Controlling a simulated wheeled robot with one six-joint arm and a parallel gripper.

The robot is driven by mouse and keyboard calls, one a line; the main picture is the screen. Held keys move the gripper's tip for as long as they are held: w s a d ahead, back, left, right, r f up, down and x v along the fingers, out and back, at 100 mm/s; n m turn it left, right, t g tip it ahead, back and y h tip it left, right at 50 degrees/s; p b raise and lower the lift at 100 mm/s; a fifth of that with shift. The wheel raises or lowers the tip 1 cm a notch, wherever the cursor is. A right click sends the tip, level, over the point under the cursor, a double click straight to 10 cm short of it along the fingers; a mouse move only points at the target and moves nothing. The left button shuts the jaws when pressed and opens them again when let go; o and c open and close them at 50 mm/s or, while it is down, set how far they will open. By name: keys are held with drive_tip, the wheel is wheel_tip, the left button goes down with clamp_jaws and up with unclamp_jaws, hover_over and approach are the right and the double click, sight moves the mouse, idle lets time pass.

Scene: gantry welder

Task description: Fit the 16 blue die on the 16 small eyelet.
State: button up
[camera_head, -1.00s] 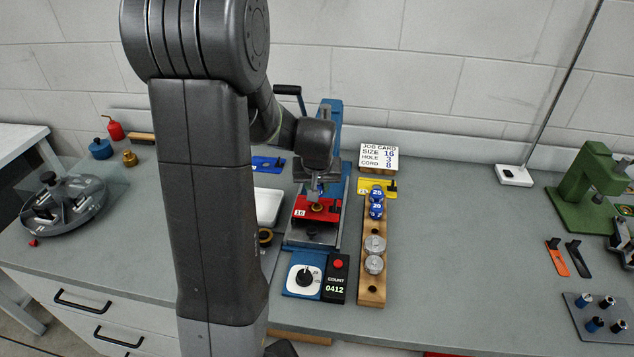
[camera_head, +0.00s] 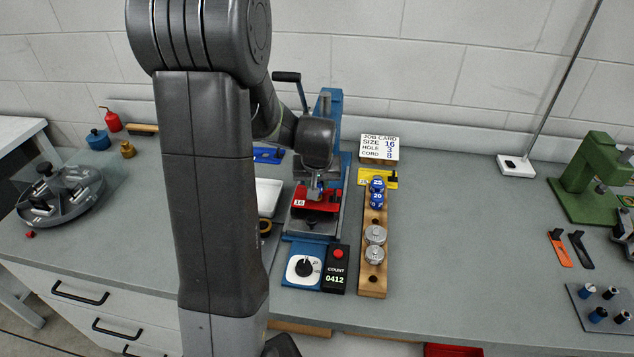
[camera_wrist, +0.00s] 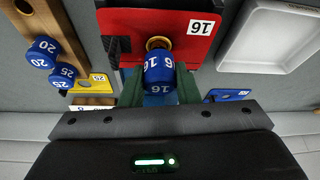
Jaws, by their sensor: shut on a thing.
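The blue die marked 16 (camera_wrist: 158,72) is between the fingers of my gripper (camera_wrist: 158,88) in the wrist view. A red plate labelled 16 (camera_wrist: 125,22) lies below it, with the brass eyelet (camera_wrist: 158,43) on it. The die covers part of the eyelet in this view; I cannot tell whether they touch. In the head view my gripper (camera_head: 315,190) is low over the red plate (camera_head: 328,203) on the blue press (camera_head: 345,170), and die and eyelet are hidden or too small to make out.
A wooden rack (camera_head: 371,285) right of the press holds blue dies 25 and 20 (camera_head: 377,190) and silver pieces (camera_head: 375,236). A counter box (camera_head: 337,268) and dial (camera_head: 304,268) stand in front. A white tray (camera_head: 268,196) is left. The job card (camera_head: 380,148) stands behind.

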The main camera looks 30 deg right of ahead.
drive_tip(key=shift+f+b, duration=0.55)
drive_tip(key=shift+f, duration=0.05)
drive_tip(key=o, duration=1.1)
drive_tip(key=shift+r, duration=0.1)
drive_tip(key=shift+o, duration=0.2)
drive_tip(key=v, duration=1.3)
drive_tip(key=shift+r+b, duration=0.35)
drive_tip(key=shift+r, duration=0.05)
drive_tip(key=shift+s+a, duration=0.1)
drive_tip(key=p+x, duration=0.1)
drive_tip(key=x, duration=1.2)
drive_tip(key=shift+f, duration=0.4)
drive_tip(key=shift+r, duration=0.1)
